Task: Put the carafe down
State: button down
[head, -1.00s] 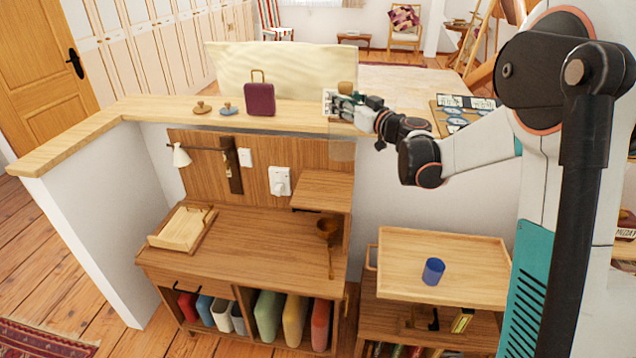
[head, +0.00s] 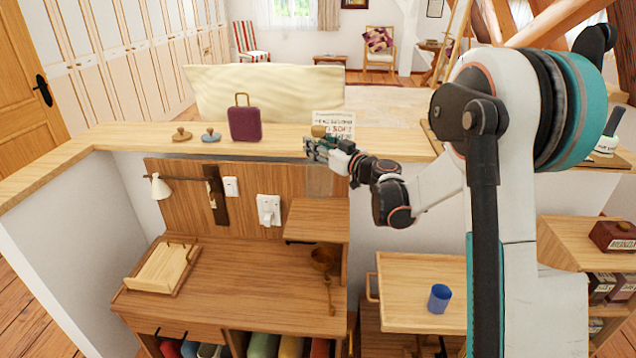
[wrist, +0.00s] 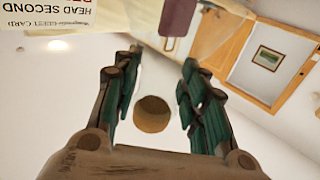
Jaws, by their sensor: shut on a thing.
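The carafe (head: 319,181) looks like a clear, see-through vessel with a round cork-brown stopper (head: 318,131). My gripper (head: 318,150) is shut on it near its top. The carafe hangs upright in front of the long ledge's front edge, over the small raised shelf (head: 316,218) of the wooden desk. I cannot tell whether its base touches that shelf; a gap seems to show. In the wrist view the stopper (wrist: 153,114) sits between the two green-padded fingers (wrist: 155,95), and the glass is barely visible.
The ledge (head: 275,146) bears a burgundy bag (head: 245,124), two small knobbed items and a printed card (head: 340,124) right behind my gripper. A ladle (head: 325,260) hangs by the desk. The desk top (head: 225,275) has free room.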

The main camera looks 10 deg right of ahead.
aim_at(320, 176)
jog(key=shift+f+b, duration=1.45)
jog(key=shift+f, duration=3.75)
jog(key=shift+f, duration=0.15)
jog(key=c, duration=1)
grip_release()
jog(key=shift+o, duration=0.2)
jog(key=shift+s+d+r, duration=0.2)
jog(key=shift+s, duration=0.1)
jog(key=p+v, duration=0.2)
jog(key=v, duration=0.9)
jog(key=shift+s, duration=0.2)
